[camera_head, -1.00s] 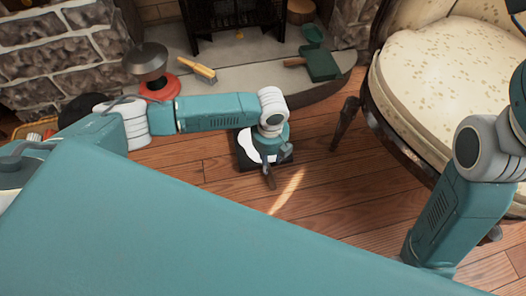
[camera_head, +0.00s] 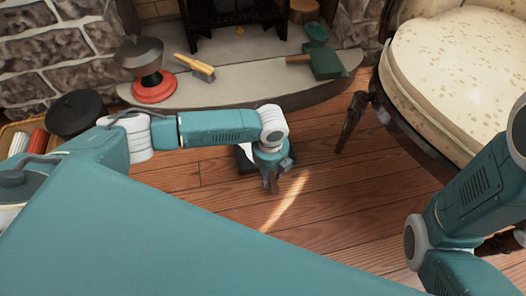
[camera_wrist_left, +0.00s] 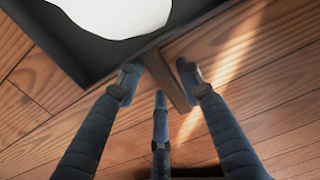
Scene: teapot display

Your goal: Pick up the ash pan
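The ash pan (camera_head: 247,168) is a black tray with white material in it, on the wooden floor in front of the hearth. My left gripper (camera_head: 272,184) hides much of it in the head view. In the left wrist view the pan (camera_wrist_left: 62,42) fills the top left, and its brown handle (camera_wrist_left: 172,84) points toward me. My left gripper (camera_wrist_left: 157,76) is open, with a fingertip on either side of the handle. A gap shows on the handle's left; the right fingertip is close to it. My right gripper is out of view.
Behind the pan is the curved stone hearth (camera_head: 235,93) with a brush (camera_head: 195,68), a green dustpan (camera_head: 325,62) and a red-based object (camera_head: 154,88). A cushioned chair (camera_head: 455,60) stands at right. Open floor (camera_head: 330,205) lies between.

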